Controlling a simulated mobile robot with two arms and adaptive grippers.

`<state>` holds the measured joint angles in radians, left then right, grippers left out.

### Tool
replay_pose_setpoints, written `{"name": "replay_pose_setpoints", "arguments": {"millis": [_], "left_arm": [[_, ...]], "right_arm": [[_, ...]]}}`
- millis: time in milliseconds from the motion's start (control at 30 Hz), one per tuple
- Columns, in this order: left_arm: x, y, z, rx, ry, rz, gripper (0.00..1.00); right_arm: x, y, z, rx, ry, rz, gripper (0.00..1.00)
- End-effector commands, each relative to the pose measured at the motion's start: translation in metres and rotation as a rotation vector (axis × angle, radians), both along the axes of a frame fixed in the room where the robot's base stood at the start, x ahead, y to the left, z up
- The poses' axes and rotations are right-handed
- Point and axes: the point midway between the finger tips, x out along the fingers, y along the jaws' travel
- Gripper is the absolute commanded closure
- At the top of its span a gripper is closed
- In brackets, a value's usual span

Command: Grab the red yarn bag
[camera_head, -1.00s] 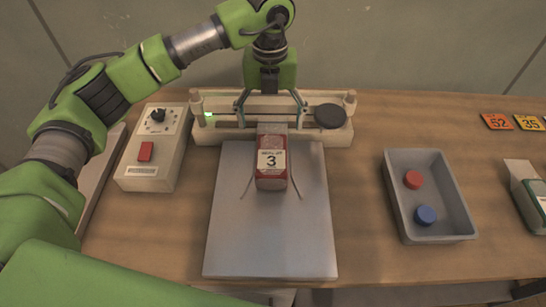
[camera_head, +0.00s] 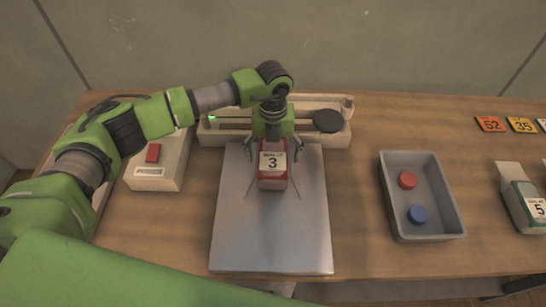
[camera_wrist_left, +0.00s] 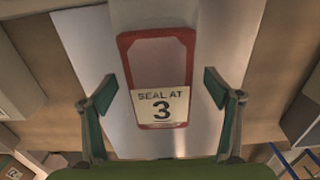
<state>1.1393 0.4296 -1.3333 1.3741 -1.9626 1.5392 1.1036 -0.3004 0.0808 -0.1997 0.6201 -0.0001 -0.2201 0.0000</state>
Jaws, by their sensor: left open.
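The red yarn bag (camera_head: 272,178) lies on the grey metal plate (camera_head: 270,240) of the sealing machine. It has a red edge and a white label reading "SEAL AT 3". My left gripper (camera_head: 271,151) is open above the far part of the bag, one finger to each side. In the left wrist view the bag (camera_wrist_left: 155,60) lies between the two spread fingers (camera_wrist_left: 158,90), with a gap on both sides. My right gripper is not in view.
The sealing machine's bar and round dark knob (camera_head: 327,121) stand behind the bag. A control box (camera_head: 160,165) with a red button is at left. A grey tray (camera_head: 435,232) with a red and a blue disc is at right. A green bag (camera_head: 523,205) lies farther right.

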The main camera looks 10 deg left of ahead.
Motion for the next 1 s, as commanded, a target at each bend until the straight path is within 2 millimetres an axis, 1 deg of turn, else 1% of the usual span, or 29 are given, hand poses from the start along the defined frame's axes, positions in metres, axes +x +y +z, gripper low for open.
{"name": "replay_pose_setpoints", "arguments": {"millis": [133, 167, 200, 267, 300, 333, 367, 400, 633, 767, 867, 1000], "left_arm": [[0.0, 0.0, 0.0, 0.0, 0.0, 0.0, 0.18], [0.0, 0.0, 0.0, 0.0, 0.0, 0.0, 0.26], [0.0, 0.0, 0.0, 0.0, 0.0, 0.0, 0.36], [0.0, 0.0, 0.0, 0.0, 0.0, 0.0, 0.52], [0.0, 0.0, 0.0, 0.0, 0.0, 0.0, 0.62], [0.0, 0.0, 0.0, 0.0, 0.0, 0.0, 0.68], [0.0, 0.0, 0.0, 0.0, 0.0, 0.0, 0.68], [0.0, 0.0, 0.001, -0.001, -0.001, 0.0, 0.73], [0.001, 0.0, 0.001, -0.001, -0.001, 0.001, 0.73], [0.001, 0.0, 0.006, -0.001, -0.002, 0.001, 0.73], [0.002, 0.0, 0.015, -0.001, -0.005, 0.0, 0.73], [0.001, 0.0, 0.035, -0.002, -0.006, -0.001, 0.73]], "right_arm": [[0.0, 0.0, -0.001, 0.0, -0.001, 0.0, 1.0], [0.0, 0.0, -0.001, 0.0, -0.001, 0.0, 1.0], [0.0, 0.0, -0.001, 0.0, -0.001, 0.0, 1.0], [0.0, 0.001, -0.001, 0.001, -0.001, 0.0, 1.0], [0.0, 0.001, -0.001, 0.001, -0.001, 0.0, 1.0], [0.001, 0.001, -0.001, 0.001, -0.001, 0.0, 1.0], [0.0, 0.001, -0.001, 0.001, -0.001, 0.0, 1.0], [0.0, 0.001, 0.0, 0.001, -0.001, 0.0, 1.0], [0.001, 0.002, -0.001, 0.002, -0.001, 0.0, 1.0], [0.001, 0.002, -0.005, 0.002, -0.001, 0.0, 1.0], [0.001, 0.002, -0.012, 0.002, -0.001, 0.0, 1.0], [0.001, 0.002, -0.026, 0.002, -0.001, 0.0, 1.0]]}}
